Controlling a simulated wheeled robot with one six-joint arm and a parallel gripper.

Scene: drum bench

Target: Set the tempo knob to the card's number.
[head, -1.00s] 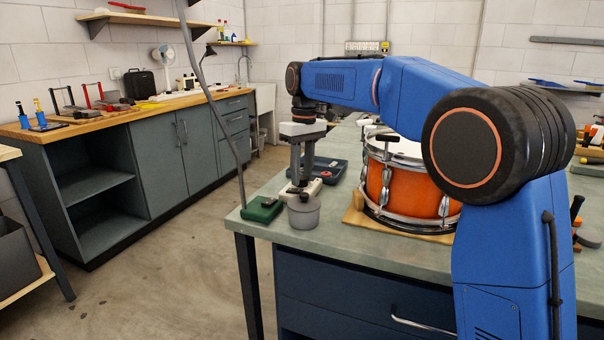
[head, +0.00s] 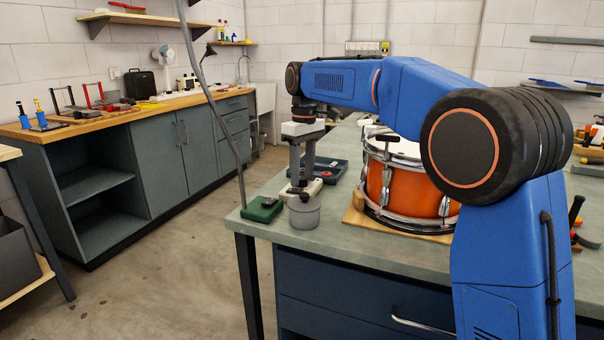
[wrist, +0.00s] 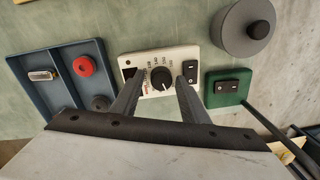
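The tempo knob (wrist: 160,79) is a round black dial with a pale pointer line on a cream box (wrist: 184,55). Small numbers ring it, too small to read surely, and a red mark shows at its left. My gripper (wrist: 159,76) points down at the box, with one finger on each side of the knob. The fingers are apart; gaps show between them and the knob, and I cannot tell how high the tips are. In the head view my gripper (head: 303,186) is over the box, which is partly hidden by a grey pot. I cannot make out a number card.
The grey lidded pot (wrist: 242,28) and a green box (wrist: 228,88) stand close beside the cream box. A blue tray (wrist: 57,54) with small parts is on its other side. An orange drum (head: 400,188) stands on the bench to the right. The bench edge is near.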

